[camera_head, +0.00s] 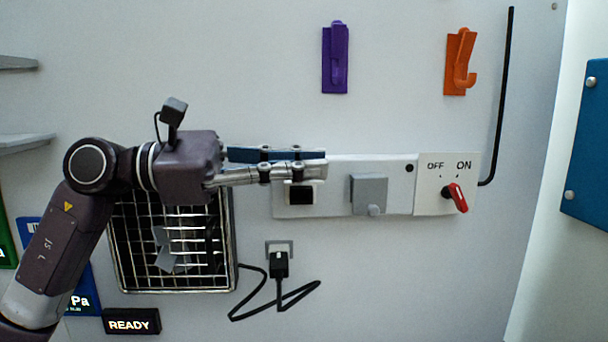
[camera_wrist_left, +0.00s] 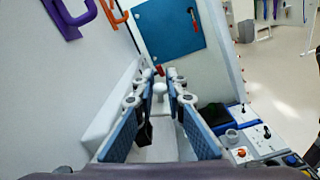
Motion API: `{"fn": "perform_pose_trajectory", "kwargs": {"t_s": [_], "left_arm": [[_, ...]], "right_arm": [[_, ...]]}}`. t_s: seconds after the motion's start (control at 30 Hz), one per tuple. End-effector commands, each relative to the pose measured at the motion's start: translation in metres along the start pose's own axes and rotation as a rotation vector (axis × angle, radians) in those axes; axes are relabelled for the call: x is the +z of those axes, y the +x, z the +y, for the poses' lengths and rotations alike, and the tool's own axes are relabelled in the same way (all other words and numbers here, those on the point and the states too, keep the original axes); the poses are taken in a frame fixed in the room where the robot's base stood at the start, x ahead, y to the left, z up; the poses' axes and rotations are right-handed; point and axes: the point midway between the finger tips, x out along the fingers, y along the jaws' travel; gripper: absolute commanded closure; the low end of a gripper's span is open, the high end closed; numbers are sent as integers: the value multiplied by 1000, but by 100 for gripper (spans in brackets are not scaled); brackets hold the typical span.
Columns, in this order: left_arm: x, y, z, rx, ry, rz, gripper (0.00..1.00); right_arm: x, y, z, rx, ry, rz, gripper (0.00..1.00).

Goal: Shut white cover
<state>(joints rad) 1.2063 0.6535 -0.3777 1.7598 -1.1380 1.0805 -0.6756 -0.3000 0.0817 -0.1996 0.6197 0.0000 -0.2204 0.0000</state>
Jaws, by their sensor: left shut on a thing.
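A white wall panel (camera_head: 335,172) carries a black opening (camera_head: 301,195) at its left end, a grey cover (camera_head: 369,188) with a round knob in its middle, and a switch at its right. My left gripper (camera_head: 322,163) reaches in from the left, just above the black opening. In the left wrist view, its blue-padded fingers (camera_wrist_left: 164,88) stand on both sides of a white piece (camera_wrist_left: 165,145), which seems to be the white cover. The gripper is shut on it. In the head view the fingers mostly hide the cover, so its exact angle is unclear. My right gripper is out of view.
A red switch lever (camera_head: 458,198) sits by the ON mark. A purple hook (camera_head: 335,60) and an orange hook (camera_head: 460,62) are above. A wire basket (camera_head: 130,270) and a plugged-in black cord (camera_head: 279,265) are below. The wall between hooks and panel is clear.

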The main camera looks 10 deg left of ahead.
Motion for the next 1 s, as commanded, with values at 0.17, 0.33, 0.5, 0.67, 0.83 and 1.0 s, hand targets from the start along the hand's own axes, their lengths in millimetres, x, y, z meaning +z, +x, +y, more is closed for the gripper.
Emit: {"fn": "perform_pose_trajectory", "kwargs": {"t_s": [0.17, 0.33, 0.5, 0.67, 0.83, 1.0], "left_arm": [[-3, 0, -2, -1, 32, 1, 100], [-2, 0, -2, -1, 38, 1, 100], [-2, 0, -2, -1, 37, 1, 100], [-2, 0, -2, 0, 37, 1, 79], [-2, 0, -2, 0, 37, 1, 73], [-2, -1, -1, 1, 37, 1, 73]], "right_arm": [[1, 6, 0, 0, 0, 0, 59], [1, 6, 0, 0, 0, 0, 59], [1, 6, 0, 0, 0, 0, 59], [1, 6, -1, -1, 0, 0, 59], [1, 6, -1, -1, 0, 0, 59], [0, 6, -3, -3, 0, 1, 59]]}}
